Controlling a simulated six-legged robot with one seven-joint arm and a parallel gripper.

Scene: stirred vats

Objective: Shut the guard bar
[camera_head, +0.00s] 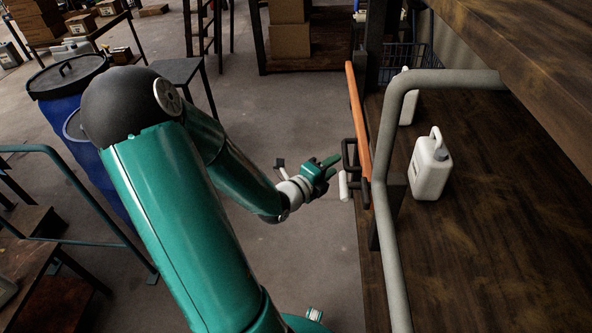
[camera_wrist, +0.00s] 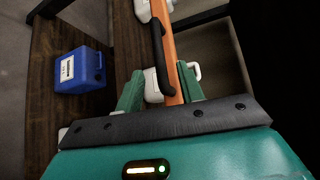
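The guard bar is a long orange bar (camera_head: 356,110) along the left edge of the dark wooden shelf, beside a grey pipe rail. A black handle (camera_head: 349,156) sticks out from its left side. In the wrist view the orange bar (camera_wrist: 170,55) and its black handle (camera_wrist: 158,48) lie ahead, between the lines of my fingers. My gripper (camera_head: 333,162) is just left of the handle, pointing at it. In the wrist view its green fingers (camera_wrist: 160,82) are spread wide, with no clear hold on the handle. Whether they touch it cannot be told.
The grey pipe rail (camera_head: 391,130) bends over the wooden shelf (camera_head: 465,240). A white jug (camera_head: 430,168) stands on it, another behind the rail. A blue container (camera_wrist: 80,70) shows in the wrist view. Blue drums (camera_head: 62,85) stand left. The floor below my arm is clear.

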